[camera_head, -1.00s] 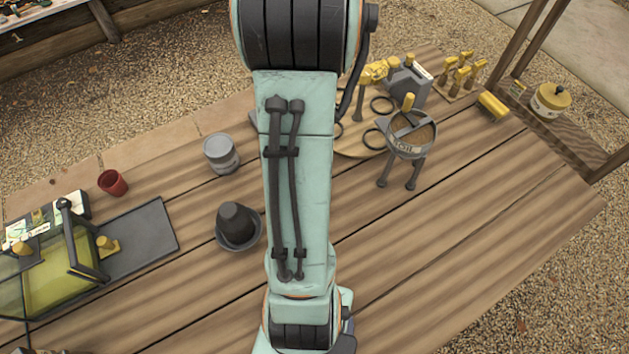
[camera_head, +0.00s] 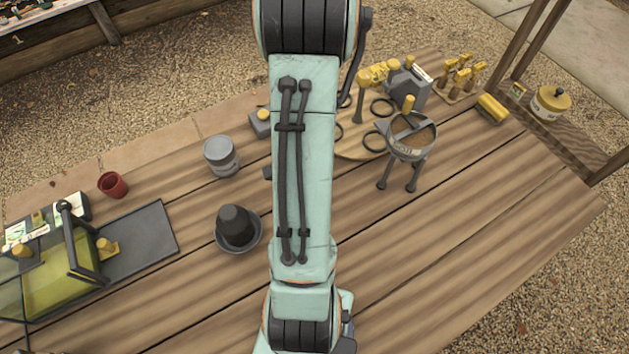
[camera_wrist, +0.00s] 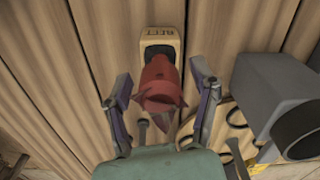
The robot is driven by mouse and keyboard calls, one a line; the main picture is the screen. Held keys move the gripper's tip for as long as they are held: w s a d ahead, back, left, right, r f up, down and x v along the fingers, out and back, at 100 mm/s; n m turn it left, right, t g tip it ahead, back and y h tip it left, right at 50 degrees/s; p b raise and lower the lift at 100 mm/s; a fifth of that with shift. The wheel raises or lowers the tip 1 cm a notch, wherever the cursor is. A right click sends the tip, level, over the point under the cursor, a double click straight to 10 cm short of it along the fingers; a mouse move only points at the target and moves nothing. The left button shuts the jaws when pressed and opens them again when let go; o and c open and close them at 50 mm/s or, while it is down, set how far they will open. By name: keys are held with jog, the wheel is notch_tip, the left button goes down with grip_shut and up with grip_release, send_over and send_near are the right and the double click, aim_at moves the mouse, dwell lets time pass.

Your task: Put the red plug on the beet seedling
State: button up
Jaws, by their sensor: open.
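In the wrist view a red plug (camera_wrist: 160,85) stands between the two fingers of my gripper (camera_wrist: 163,92). The fingers are spread on either side of it, with gaps showing, and are not closed on it. Just beyond the plug is a tan block (camera_wrist: 160,43) with a label that seems to read BEET and a dark top or opening. The plug's narrow end overlaps this dark part; I cannot tell whether it is seated there or only in front of it. In the head view my arm hides the gripper, plug and block.
A grey canister (camera_wrist: 275,90) is close on the right in the wrist view. In the head view a red cup (camera_head: 113,184), a grey jar (camera_head: 220,155) and a dark pot (camera_head: 237,228) stand left of my arm. A soil sieve (camera_head: 409,137) on legs stands right.

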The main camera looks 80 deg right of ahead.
jog(key=shift+r, duration=0.1)
notch_tip(320, 180, up, 12)
jog(key=shift+r, duration=0.1)
jog(key=w+a+r+n, duration=0.4)
jog(key=w+a+n, duration=0.65)
jog(key=a, duration=0.25)
jog(key=s+a+n, duration=0.1)
jog(key=a+n, duration=0.6)
jog(key=s+a+r+n, duration=0.1)
jog(key=s+a+n, duration=0.1)
jog(key=a+n, duration=0.6)
jog(key=shift+s+a+r+y, duration=0.25)
jog(key=shift+s+a+y, duration=0.05)
jog(key=shift+y, duration=0.1)
